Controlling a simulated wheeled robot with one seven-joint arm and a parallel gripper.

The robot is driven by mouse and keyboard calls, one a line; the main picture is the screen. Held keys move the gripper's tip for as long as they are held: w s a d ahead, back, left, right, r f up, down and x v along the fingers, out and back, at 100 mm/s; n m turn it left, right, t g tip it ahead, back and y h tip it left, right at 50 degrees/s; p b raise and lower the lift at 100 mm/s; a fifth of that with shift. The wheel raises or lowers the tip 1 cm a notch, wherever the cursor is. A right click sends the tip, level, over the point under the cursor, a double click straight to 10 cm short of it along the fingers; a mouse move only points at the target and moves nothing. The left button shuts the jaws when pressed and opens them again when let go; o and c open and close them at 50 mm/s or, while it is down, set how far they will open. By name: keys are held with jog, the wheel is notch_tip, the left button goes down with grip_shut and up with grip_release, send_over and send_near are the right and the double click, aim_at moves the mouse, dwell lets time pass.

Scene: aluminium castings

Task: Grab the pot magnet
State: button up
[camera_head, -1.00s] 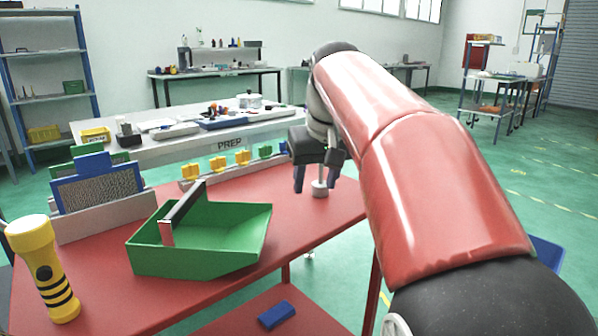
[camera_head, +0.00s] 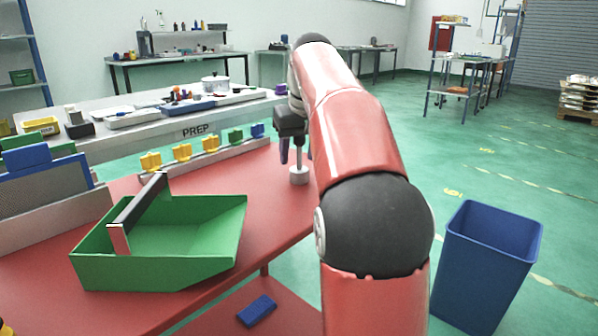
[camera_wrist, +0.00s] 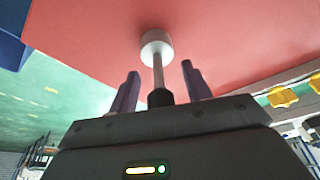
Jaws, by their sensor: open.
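The pot magnet is a short silvery cylinder (camera_head: 299,176) with a thin upright rod. It stands on the red table (camera_head: 262,215) near its right edge. In the wrist view, its round silvery end (camera_wrist: 156,43) lies beyond my fingertips, and the rod runs back to a black part (camera_wrist: 160,98) between the fingers. My gripper (camera_head: 297,152) is above the cylinder, pointing down, with its fingers apart on either side of the rod. In the wrist view, my gripper (camera_wrist: 160,72) shows gaps on both sides of the rod. My arm partly covers the right finger in the head view.
A green tray with a handle (camera_head: 200,215) stands left of the magnet. A rail with coloured clips (camera_head: 200,160) runs behind it, before the PREP bench (camera_head: 150,140). A blue bin (camera_head: 485,260) stands on the floor at right. A blue block (camera_head: 257,311) lies on the lower shelf.

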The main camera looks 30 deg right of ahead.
jog(key=shift+w+f, duration=0.15)
jog(key=shift+f, duration=0.25)
jog(key=shift+c, duration=0.2)
grip_shut()
jog(key=shift+r, duration=0.1)
jog(key=shift+r, duration=0.1)
